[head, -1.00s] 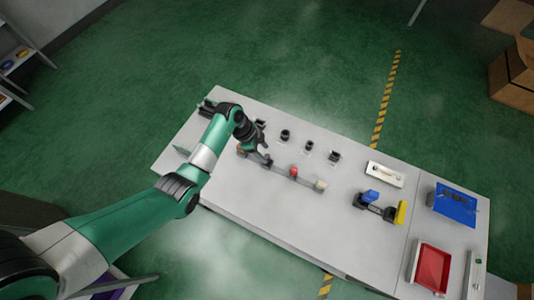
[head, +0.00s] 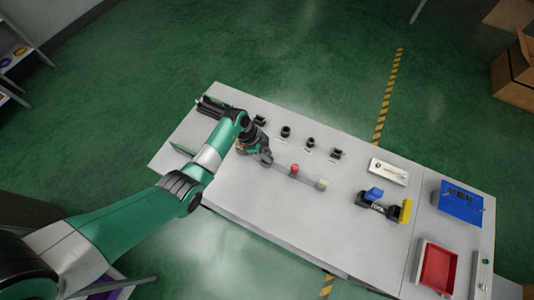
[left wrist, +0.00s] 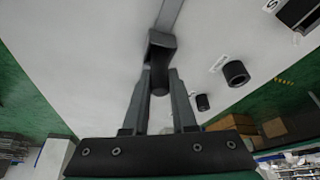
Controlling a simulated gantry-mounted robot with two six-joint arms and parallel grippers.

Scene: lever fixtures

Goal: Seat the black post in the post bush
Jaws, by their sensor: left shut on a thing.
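My left gripper (head: 264,158) is at the left end of a grey bar (head: 308,177). In the left wrist view the gripper (left wrist: 163,84) is shut on the black post (left wrist: 159,82), a dark cylinder between the fingers. A dark block (left wrist: 163,44) at the near end of the grey bar (left wrist: 169,14) lies just beyond the post; it may be the post bush. The post overlaps it in this view, so I cannot tell whether they touch or the post is inside. In the head view the gripper hides the post. My right gripper is not in view.
Several black sockets, one of them here (head: 285,132), stand in a row behind the bar. The bar carries a red knob (head: 294,169) and a beige knob (head: 322,184). A blue-and-yellow fixture (head: 375,196), a blue box (head: 461,203) and a red tray (head: 437,268) are at right.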

